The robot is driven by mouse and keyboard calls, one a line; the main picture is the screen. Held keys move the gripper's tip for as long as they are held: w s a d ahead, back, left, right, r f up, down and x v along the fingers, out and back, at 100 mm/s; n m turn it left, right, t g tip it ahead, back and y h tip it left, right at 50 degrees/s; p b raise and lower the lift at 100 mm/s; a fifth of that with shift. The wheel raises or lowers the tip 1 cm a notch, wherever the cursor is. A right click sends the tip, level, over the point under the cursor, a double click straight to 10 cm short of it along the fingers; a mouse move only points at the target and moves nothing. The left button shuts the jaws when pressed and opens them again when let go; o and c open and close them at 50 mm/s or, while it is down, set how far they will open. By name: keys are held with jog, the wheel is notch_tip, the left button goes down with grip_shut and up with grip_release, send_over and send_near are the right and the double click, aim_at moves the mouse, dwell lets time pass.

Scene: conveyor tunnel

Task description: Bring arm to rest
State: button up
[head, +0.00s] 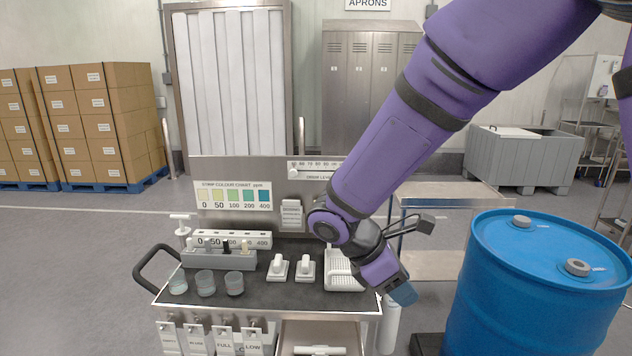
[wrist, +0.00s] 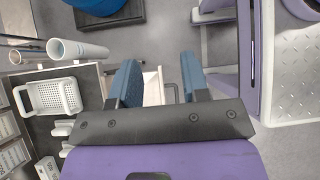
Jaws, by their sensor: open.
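My arm, in a purple sleeve, reaches down from the top right of the head view. My gripper (head: 403,293) hangs at the right front edge of the grey cart's dark top (head: 262,286), pointing down and to the right. In the wrist view my gripper (wrist: 160,80) shows two blue fingers spread apart with nothing between them. Below them are floor and part of an open drawer. A white basket (head: 342,272) sits on the cart top just left of my gripper, partly hidden by my wrist; it also shows in the wrist view (wrist: 52,97).
A blue drum (head: 530,290) stands close to the right of my gripper. The cart holds several small cups (head: 205,284), a grey rack (head: 218,259) and two white pieces (head: 305,268). A drawer (head: 320,335) at the front is open. A steel table (head: 450,194) stands behind.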

jog(key=s+d+r+m+t+y, duration=0.6)
jog(key=s+d+r+m+y, duration=0.2)
jog(key=s+d+r+m, duration=0.7)
jog(key=s+r+m, duration=0.1)
jog(key=r+m, duration=0.1)
jog(key=m, duration=0.1)
jog(key=shift+d, duration=0.35)
